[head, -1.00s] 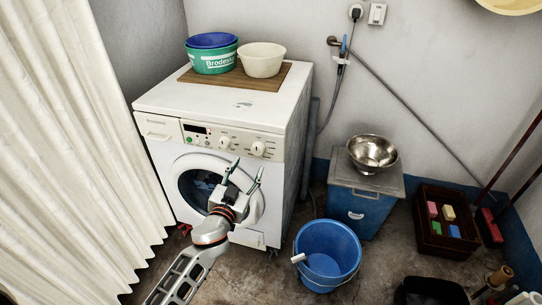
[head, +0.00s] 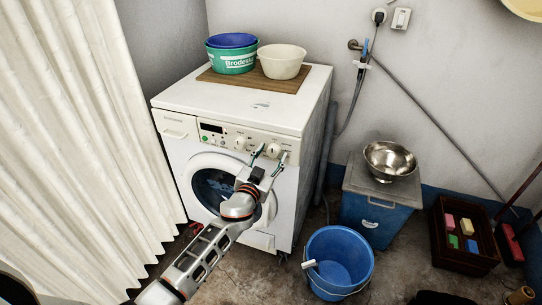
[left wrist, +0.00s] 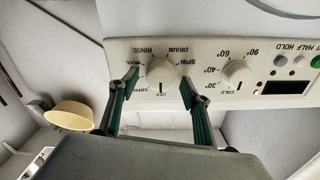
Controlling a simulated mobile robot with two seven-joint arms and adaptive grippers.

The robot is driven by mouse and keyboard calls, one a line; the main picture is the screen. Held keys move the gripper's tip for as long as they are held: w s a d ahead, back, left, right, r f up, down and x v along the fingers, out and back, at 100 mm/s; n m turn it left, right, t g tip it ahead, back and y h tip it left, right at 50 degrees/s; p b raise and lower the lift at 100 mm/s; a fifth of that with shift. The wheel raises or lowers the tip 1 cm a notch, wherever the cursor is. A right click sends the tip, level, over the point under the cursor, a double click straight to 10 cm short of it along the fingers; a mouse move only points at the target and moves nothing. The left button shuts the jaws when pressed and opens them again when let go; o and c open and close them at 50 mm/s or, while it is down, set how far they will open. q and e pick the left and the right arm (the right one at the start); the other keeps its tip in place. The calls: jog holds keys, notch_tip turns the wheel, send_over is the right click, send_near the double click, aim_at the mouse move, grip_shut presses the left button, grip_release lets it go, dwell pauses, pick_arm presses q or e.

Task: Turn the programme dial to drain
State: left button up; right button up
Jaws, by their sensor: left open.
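The white washing machine's programme dial (head: 272,149) is the right-hand of two round knobs on its front panel. In the left wrist view, which is upside down, the programme dial (left wrist: 160,70) is ringed by labels including DRAIN, RINSE, SPIN and OFF. DRAIN stands above it in that picture and OFF below. Its mark seems to point at OFF, but it is small. My left gripper (head: 272,153) is open, its green-padded fingers on either side of the dial. In the wrist view, gaps show between fingertips and dial; contact is not visible. My right gripper is not in view.
The temperature dial (left wrist: 236,73) sits close beside one finger. Bowls stand on a wooden board (head: 256,80) atop the machine. A blue bucket (head: 340,260), a blue box (head: 373,215) with a metal bowl and a dark crate stand to the right. A white curtain (head: 80,130) hangs left.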

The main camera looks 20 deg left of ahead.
pick_arm(q)
jog(key=c, duration=1.1)
